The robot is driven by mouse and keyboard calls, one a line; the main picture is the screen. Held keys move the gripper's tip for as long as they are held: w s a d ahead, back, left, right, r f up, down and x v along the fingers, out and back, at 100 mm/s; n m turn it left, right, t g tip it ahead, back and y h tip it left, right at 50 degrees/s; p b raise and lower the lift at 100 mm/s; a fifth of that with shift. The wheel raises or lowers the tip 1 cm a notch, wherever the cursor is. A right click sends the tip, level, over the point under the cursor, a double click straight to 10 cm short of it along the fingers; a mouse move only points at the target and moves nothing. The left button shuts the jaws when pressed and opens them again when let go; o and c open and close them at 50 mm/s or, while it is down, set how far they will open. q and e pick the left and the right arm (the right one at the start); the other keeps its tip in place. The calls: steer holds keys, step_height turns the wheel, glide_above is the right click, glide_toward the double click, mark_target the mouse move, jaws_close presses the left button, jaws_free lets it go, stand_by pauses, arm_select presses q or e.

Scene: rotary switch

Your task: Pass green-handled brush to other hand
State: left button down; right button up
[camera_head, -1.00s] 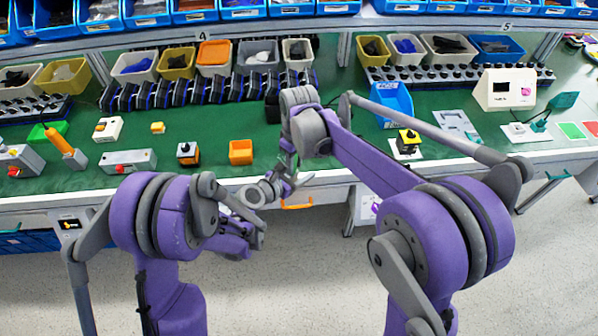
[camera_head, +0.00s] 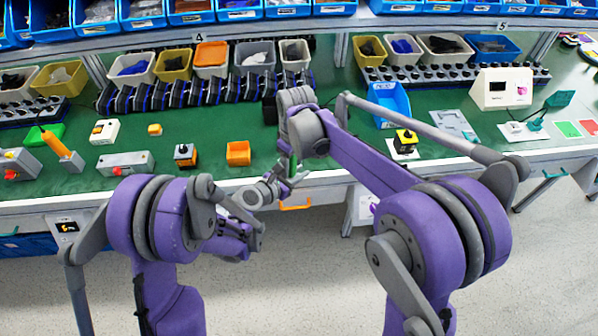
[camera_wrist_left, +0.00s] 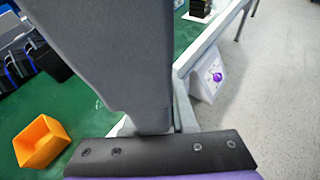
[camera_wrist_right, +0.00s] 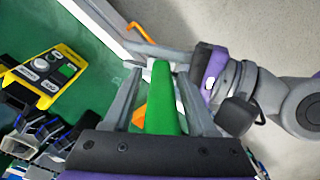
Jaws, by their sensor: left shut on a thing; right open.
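The green handle of the brush (camera_wrist_right: 165,100) lies lengthwise between the two fingers of my right gripper (camera_wrist_right: 163,98) in the right wrist view, with gaps on both sides. My right gripper is open around it. A bit of green also shows in the head view (camera_head: 293,167), where the two grippers meet over the table's front edge. My left gripper (camera_head: 270,187) is shut on the brush, just below and left of my right gripper (camera_head: 290,165). In the left wrist view a large grey shape covers the middle, so the grip and the brush head are hidden.
The green workbench (camera_head: 330,150) is behind the grippers. An orange bin (camera_head: 238,153) and a yellow-black switch (camera_head: 405,141) stand near its front edge. An orange drawer handle (camera_head: 295,206) is just below the grippers. Open floor lies in front.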

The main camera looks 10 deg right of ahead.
steer(key=r, duration=1.1)
steer(key=shift+s+d, duration=0.3)
steer(key=shift+s, duration=0.05)
steer(key=shift+r, duration=0.35)
steer(key=shift+s+d+r, duration=0.15)
steer(key=s+d+f+m+t, duration=0.2)
steer(key=s+d+f+m, duration=0.1)
steer(key=s, duration=0.4)
steer(key=s+d+f+m+t, duration=0.2)
steer(key=s+d+f+m, duration=0.1)
steer(key=s+d, duration=0.2)
steer(key=s+d+f+m+t, duration=0.1)
steer(key=s+d+f+m, duration=0.1)
steer(key=s, duration=0.6)
steer(key=shift+s+d+f+m+t+h, duration=0.35)
steer(key=shift+d+f, duration=0.4)
steer(key=shift+d, duration=0.3)
